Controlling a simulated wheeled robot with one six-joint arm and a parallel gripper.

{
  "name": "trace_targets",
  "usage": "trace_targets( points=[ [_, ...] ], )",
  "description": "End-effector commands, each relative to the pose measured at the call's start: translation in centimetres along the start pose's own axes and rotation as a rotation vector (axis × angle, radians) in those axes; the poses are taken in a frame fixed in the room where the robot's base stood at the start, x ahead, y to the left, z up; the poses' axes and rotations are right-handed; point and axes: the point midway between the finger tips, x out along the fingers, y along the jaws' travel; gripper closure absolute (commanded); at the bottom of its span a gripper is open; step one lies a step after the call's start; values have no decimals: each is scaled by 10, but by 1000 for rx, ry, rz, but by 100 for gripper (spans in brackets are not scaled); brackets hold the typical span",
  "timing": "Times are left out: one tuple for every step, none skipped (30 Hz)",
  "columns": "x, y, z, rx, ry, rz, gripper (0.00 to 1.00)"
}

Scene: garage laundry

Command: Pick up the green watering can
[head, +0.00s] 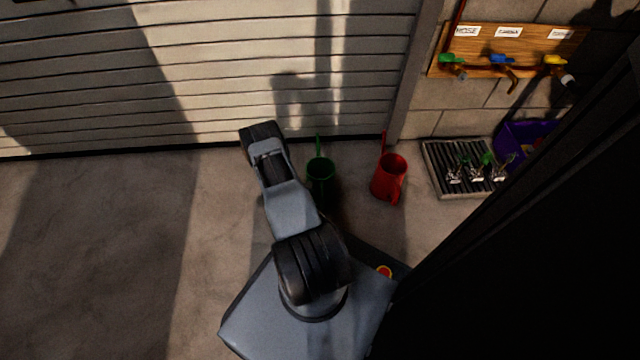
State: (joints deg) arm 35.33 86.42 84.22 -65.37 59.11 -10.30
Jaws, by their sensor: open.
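The green watering can (321,170) stands on the concrete floor near the foot of the shutter door, just right of my arm. Its round open top faces up and its thin green spout points toward the door. Its lower part is dark in shadow. A red watering can (388,179) stands a little to its right, with a gap between them. My arm reaches up the picture to the left of the green can. My gripper's fingers do not show; the dark end of the arm that shows is likely a joint.
A wooden board (470,42) with three labelled taps hangs above. The floor (110,250) on the left is clear.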

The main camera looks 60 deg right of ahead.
Motion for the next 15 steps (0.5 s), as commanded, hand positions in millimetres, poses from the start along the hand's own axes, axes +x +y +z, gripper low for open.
trace_targets(
  points=[
    [10, -2, -3, 1, 0, -4, 48],
    [15, -2, -3, 0, 0, -4, 48],
    [20, -3, -4, 0, -1, -4, 48],
    [24, -3, -4, 0, -1, -4, 48],
    [28, -4, -3, 1, -1, -4, 48],
    [32, -3, -2, 2, -1, -4, 48],
    [35, -3, -2, 2, -1, -3, 48],
    [38, -3, -2, 1, 0, -2, 48],
    [40, -3, -2, 1, 0, -2, 48],
    [42, -3, -2, 1, 0, -2, 48],
    [43, -3, -1, 1, 0, -2, 48],
    [44, -3, -1, 1, 0, -1, 48],
    [44, -3, -1, 0, 0, -1, 48],
    [44, -3, -1, 0, 0, -1, 48],
    [44, -3, -1, 0, 0, 0, 48]
  ],
)
